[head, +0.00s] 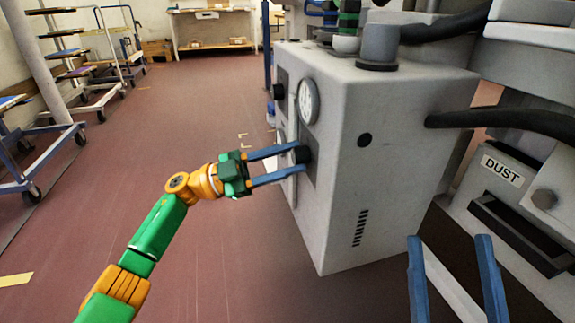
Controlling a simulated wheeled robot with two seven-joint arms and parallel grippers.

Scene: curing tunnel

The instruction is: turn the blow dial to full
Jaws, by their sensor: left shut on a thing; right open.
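A grey machine cabinet (385,185) stands in the middle of the head view. Its left-facing front carries a round white gauge (308,101) and, below it, a black dial (302,154). My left gripper (298,162) reaches in from the left with its blue fingers shut around this dial. Another black knob (278,91) sits higher up, to the left of the gauge. The front is seen at a steep angle, so I cannot read labels or tell the dial's setting. My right gripper (450,245) is open and empty at the lower right, in front of the cabinet's right side.
A unit marked DUST (502,170) with a dark handle slot stands at the right. Black hoses (500,121) run to the cabinet. Wheeled racks (75,70) stand at the left and a bench (213,28) at the back. The red floor between is clear.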

